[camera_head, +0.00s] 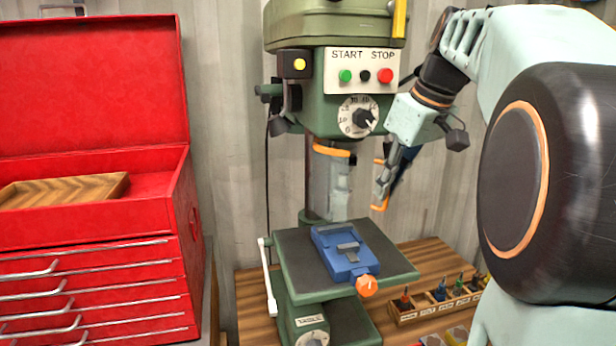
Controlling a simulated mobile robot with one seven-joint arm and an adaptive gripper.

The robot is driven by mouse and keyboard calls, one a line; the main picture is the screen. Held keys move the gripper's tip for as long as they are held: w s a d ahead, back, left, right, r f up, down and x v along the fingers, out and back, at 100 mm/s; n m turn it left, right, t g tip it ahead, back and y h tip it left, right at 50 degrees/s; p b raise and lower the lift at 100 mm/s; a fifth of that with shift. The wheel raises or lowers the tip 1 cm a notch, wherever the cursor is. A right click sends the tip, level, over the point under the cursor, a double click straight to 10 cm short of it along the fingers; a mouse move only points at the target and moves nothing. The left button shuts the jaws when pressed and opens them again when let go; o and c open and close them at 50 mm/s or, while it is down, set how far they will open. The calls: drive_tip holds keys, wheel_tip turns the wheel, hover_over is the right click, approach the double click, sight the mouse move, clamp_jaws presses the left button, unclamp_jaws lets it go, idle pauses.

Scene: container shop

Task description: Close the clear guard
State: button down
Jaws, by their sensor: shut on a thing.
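The clear guard (330,185) is a see-through grey panel with an orange band at its top, below the head of the green drill press (333,105). Orange trim also shows to its right, at my fingertips. My gripper (381,190) is beside the spindle area, right of the panel, above the back right of the press table. Its fingers point down and left. They are shut on what looks like an orange-trimmed edge of the guard. The exact contact is small and partly hidden by the fingers.
A blue vise (341,255) with an orange knob sits on the press table (392,262). A wooden rack (435,302) of small bits stands on the bench at lower right. An open red tool chest (95,130) fills the left. A corrugated wall stands behind.

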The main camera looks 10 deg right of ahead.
drive_tip(key=shift+w+d+r+p, duration=0.1)
drive_tip(key=shift+w+d+p, duration=0.25)
drive_tip(key=shift+w, duration=0.35)
drive_tip(key=shift+w+d+p, duration=0.25)
drive_tip(key=shift+w+d, duration=0.2)
drive_tip(key=shift+w, duration=0.2)
drive_tip(key=c, duration=2.1)
unclamp_jaws()
drive_tip(key=shift+w, duration=0.1)
drive_tip(key=v, duration=1.2)
